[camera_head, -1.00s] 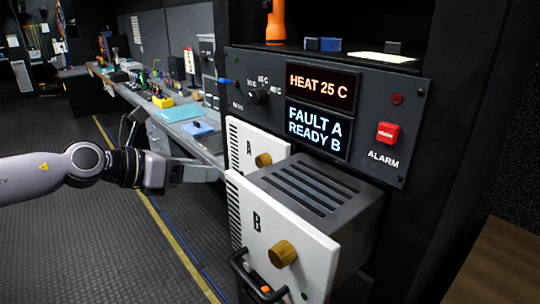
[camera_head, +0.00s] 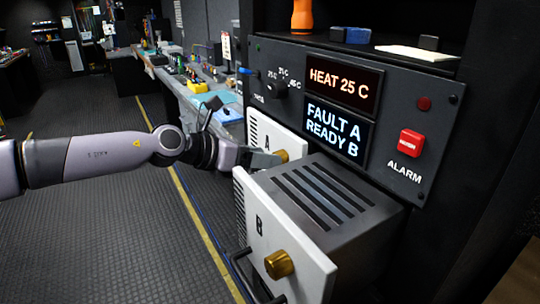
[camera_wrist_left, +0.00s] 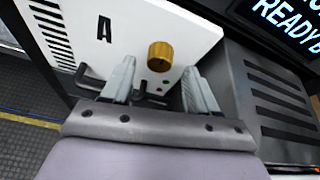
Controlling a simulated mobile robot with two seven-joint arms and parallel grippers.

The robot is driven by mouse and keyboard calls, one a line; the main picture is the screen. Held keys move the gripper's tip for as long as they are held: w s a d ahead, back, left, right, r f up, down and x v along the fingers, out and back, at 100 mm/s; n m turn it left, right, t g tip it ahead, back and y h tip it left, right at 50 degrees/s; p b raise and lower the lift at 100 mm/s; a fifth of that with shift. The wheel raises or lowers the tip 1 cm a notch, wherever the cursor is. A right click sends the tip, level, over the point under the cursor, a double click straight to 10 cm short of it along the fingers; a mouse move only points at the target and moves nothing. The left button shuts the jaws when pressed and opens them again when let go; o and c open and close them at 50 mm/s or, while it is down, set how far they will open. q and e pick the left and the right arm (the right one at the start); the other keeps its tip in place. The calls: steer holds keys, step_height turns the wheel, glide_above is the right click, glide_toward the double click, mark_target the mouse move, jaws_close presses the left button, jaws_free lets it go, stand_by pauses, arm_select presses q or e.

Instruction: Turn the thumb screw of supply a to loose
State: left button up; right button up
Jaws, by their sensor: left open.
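Supply A (camera_head: 263,127) is a white front panel marked A, set back in the rack; it also shows in the left wrist view (camera_wrist_left: 115,28). Its brass thumb screw (camera_head: 281,156) shows in the left wrist view (camera_wrist_left: 160,56) ahead of and between my left fingertips. My left gripper (camera_head: 262,158) is open and empty in front of the panel; its two fingers show in the left wrist view (camera_wrist_left: 158,80), apart from the screw. Supply B (camera_head: 285,236), marked B, is pulled out, with its own brass screw (camera_head: 279,264). My right gripper is out of view.
Supply B's grey slotted housing (camera_head: 330,196) sticks out close to the right of my left gripper. Above are the control panel with a dial (camera_head: 276,85), displays reading FAULT A and READY B (camera_head: 333,131), and a red alarm switch (camera_head: 411,142). A cluttered bench (camera_head: 214,105) runs behind.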

arm_select(q)
steer(key=shift+x, duration=1.25)
steer(key=c, duration=1)
steer(key=shift+c, duration=0.2)
